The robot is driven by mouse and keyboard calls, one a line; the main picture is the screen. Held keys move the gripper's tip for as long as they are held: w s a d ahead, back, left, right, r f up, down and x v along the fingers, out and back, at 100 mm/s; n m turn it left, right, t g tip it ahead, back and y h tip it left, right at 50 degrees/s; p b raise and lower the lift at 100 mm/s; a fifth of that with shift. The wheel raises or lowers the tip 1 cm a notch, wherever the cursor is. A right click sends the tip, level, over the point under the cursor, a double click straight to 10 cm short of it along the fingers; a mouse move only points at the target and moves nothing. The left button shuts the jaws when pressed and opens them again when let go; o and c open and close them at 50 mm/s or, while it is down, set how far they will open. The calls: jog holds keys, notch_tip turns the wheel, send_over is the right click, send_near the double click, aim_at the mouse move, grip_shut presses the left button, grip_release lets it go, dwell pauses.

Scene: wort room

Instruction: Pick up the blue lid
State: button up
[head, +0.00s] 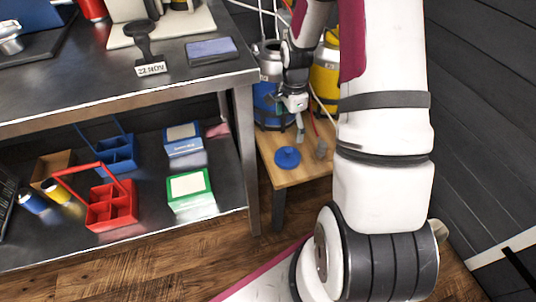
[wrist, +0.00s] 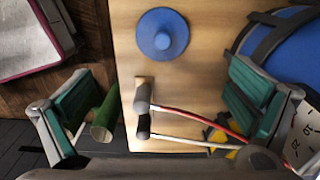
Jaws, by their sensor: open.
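The blue lid (head: 287,158) is a round disc with a raised knob, lying flat on a small wooden table (head: 310,164). In the wrist view, the lid (wrist: 176,22) is at the top centre, on the bare wood. My gripper (head: 309,140) is above the table, close to the lid and a little to its right in the head view. In the wrist view, my gripper (wrist: 165,105) has its teal-padded fingers wide apart with nothing held. The lid lies beyond the fingers, not between them.
A red hose and a white hose (wrist: 185,142) with dark ends lie below the lid in the wrist view. A blue keg (head: 270,108) and a yellow keg (head: 325,72) stand behind. A metal bench (head: 110,88) with a loaded lower shelf is at left.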

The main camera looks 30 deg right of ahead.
aim_at(287, 150)
jog(key=f, duration=0.3)
jog(key=f+b, duration=0.1)
jog(key=f, duration=0.2)
jog(key=f+b, duration=0.1)
jog(key=f, duration=0.2)
jog(key=shift+w+a, duration=0.15)
jog(key=shift+w, duration=0.1)
jog(key=shift+f+b, duration=1.4)
jog(key=shift+f, duration=1.55)
jog(key=c, duration=1.3)
